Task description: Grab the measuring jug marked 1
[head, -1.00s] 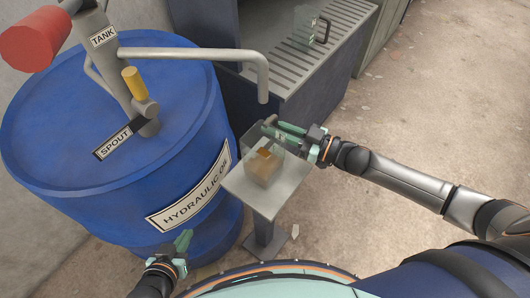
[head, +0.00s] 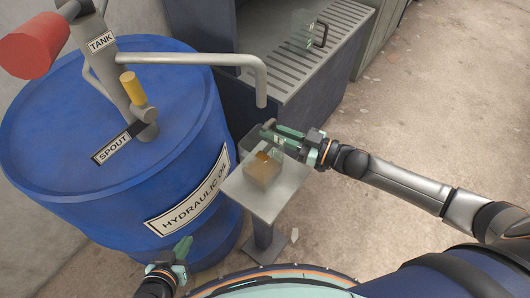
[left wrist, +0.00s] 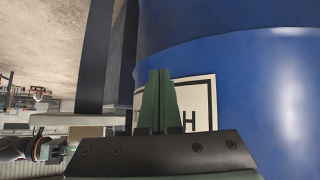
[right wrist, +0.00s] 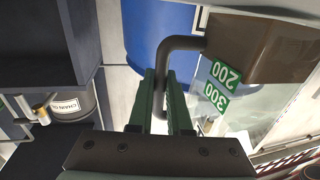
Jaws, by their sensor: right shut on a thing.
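A clear measuring jug (head: 262,172) with brown liquid in its lower part is at the small grey stand (head: 285,200). My right gripper (head: 274,130) is at its handle side. In the right wrist view, the fingers (right wrist: 160,78) are shut on the jug's dark handle (right wrist: 180,44), and green labels reading 200 and 300 show on its wall. I cannot read a 1 on it. Whether it touches the stand is unclear. A second clear jug (head: 303,28) with a dark handle stands on the slatted bench. My left gripper (head: 184,246) is shut and empty beside the blue drum.
The blue drum (head: 90,160), labelled HYDRAULIC OIL, fills the left. Its grey spout pipe (head: 200,58) reaches over towards the stand, ending just behind my right gripper. The slatted bench (head: 290,70) is behind. The floor at right is clear apart from my arm.

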